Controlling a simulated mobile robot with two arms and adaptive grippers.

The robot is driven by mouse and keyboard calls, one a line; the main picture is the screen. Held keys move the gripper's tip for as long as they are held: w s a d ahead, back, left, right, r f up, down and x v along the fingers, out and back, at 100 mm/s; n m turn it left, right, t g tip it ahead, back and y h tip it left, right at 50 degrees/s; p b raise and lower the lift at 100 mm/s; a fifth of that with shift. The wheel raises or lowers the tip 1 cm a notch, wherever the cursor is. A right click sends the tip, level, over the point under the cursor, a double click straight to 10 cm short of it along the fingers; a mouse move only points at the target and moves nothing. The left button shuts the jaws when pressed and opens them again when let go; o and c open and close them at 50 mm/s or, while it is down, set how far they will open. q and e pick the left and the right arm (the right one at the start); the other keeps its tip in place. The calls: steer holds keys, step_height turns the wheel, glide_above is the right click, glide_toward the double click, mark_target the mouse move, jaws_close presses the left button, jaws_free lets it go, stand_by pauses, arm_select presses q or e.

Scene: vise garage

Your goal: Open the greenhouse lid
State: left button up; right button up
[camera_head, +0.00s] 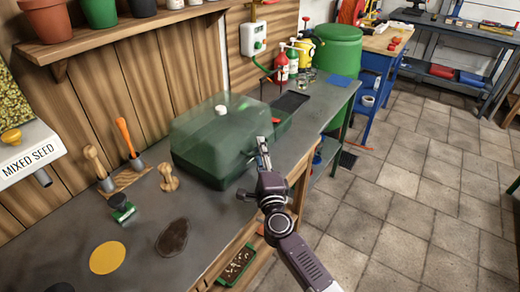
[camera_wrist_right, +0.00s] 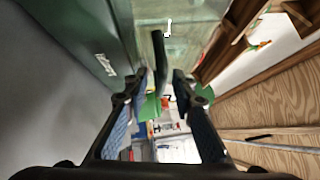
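The greenhouse (camera_head: 215,135) stands on the grey workbench against the wooden wall. Its see-through green lid (camera_head: 205,125) has a white round knob (camera_head: 221,110) on top and sits down on the green base (camera_head: 205,173). My right gripper (camera_head: 263,150) is at the right end of the greenhouse, close to the lid. In the right wrist view its two fingers (camera_wrist_right: 160,82) are apart. A dark curved bar (camera_wrist_right: 159,58), possibly a handle, shows between the fingertips; I cannot tell whether they touch it. My left gripper is not in view.
Wooden-handled tools (camera_head: 97,168), a green stamp-like block (camera_head: 121,208) and a yellow disc (camera_head: 107,257) are left of the greenhouse. A dark tray (camera_head: 290,101) and red and white bottles (camera_head: 281,65) stand behind. A plant-pot shelf (camera_head: 120,27) overhangs the bench's left part.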

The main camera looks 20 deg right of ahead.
jaws_close()
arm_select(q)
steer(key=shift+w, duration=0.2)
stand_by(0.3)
